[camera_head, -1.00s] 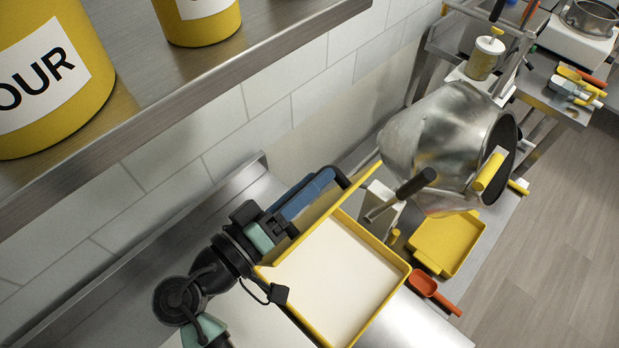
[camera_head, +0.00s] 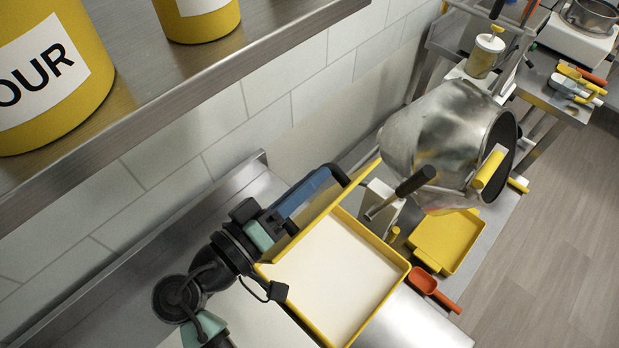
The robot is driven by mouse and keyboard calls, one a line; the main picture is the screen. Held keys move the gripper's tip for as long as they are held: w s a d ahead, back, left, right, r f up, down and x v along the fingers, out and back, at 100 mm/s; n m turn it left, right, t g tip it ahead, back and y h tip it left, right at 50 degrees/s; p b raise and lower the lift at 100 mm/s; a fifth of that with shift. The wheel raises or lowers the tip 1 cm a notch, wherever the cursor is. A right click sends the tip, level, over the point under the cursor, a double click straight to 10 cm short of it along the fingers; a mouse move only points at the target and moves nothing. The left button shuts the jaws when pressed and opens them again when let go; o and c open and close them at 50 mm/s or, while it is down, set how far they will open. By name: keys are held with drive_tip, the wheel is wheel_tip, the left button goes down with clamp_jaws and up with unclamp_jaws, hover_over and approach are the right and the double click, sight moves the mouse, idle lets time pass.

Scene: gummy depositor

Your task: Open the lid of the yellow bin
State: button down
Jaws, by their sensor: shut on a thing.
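The yellow bin (camera_head: 405,270) stands in the lower middle of the head view, filled with something flat and white. Its yellow lid (camera_head: 322,213) stands raised, nearly upright, along the bin's wall-side edge, so the bin's mouth is uncovered. My gripper (camera_head: 281,222) is on the wall side of the lid, shut at its upper edge. A blue bar (camera_head: 308,196) with a black end lies along the back of the lid beside my gripper; I cannot tell whether it is part of the lid. The fingertips are partly hidden.
A metal shelf (camera_head: 200,85) with yellow canisters (camera_head: 50,80) overhangs the left. A tilted steel drum (camera_head: 440,140) stands right of the bin. A yellow tray (camera_head: 450,240) and a red scoop (camera_head: 432,290) lie near it. The tiled wall (camera_head: 240,150) is behind the lid.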

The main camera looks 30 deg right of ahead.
idle(0.8)
drive_tip(key=w+a+n+b, duration=0.1)
drive_tip(key=w+a+n, duration=0.2)
drive_tip(key=w, duration=0.6)
drive_tip(key=shift+w+a+n+b, duration=0.2)
drive_tip(key=shift+n+b, duration=0.2)
drive_tip(key=shift+n, duration=0.8)
drive_tip(key=shift+s+f, duration=0.1)
drive_tip(key=c, duration=0.8)
unclamp_jaws()
drive_tip(key=b+v, duration=0.5)
drive_tip(key=v, duration=0.8)
